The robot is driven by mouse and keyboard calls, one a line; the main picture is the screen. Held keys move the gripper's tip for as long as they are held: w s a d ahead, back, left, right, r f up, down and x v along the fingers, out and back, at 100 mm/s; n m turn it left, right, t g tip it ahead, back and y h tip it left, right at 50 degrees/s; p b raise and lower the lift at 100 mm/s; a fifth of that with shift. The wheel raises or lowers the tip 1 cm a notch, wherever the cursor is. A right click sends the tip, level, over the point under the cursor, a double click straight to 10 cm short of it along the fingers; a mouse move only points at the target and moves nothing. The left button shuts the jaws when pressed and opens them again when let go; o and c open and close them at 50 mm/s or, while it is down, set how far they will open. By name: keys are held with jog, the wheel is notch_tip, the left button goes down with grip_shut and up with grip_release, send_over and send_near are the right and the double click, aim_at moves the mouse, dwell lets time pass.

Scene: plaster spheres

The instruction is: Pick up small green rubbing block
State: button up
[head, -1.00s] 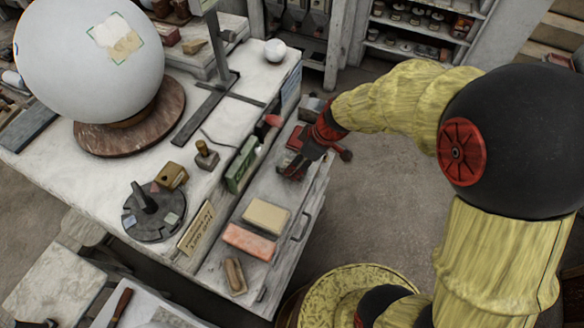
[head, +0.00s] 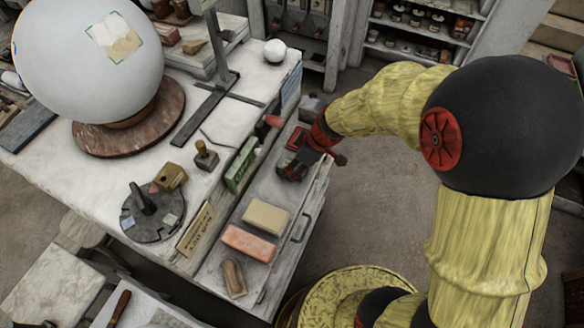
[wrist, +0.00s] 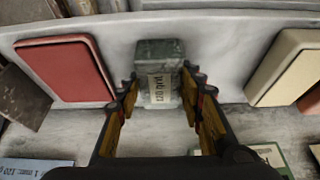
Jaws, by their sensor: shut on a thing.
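The small green rubbing block (wrist: 160,50) is dark grey-green and mottled, with a pale label reading "120 grit". In the wrist view it stands between the two fingers of my gripper (wrist: 160,92), which is shut on it, with the block's upper end reaching past the fingertips. In the head view my gripper (head: 292,172) is over the upper part of the open drawer (head: 284,268), and the block is mostly hidden there. I cannot tell whether the block touches the drawer floor.
A red block (wrist: 65,70) and a cream block (wrist: 284,66) flank the held block in the wrist view. The drawer also holds an orange block (head: 249,243) and a brown piece (head: 234,278). A green box (head: 241,165) stands on the worktop edge beside the drawer.

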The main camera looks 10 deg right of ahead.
jog(key=c, duration=0.6)
grip_shut()
jog(key=shift+r, duration=0.1)
jog(key=shift+w+r, duration=0.1)
jog(key=shift+r, duration=0.35)
notch_tip(320, 180, up, 2)
jog(key=shift+r+p, duration=0.15)
jog(key=shift+p, duration=0.35)
jog(key=s+r, duration=0.2)
jog(key=s+d+r+p, duration=0.1)
jog(key=s+r, duration=0.1)
jog(key=r, duration=0.1)
jog(key=shift+d, duration=0.15)
jog(key=s+d+r, duration=0.1)
jog(key=s+r, duration=0.1)
jog(key=s, duration=0.2)
jog(key=s+d+r+p, duration=0.1)
jog(key=s+r, duration=0.1)
jog(key=s, duration=0.3)
jog(key=shift+s+d+r, duration=0.25)
jog(key=shift+d+r, duration=0.1)
jog(key=shift+d, duration=0.05)
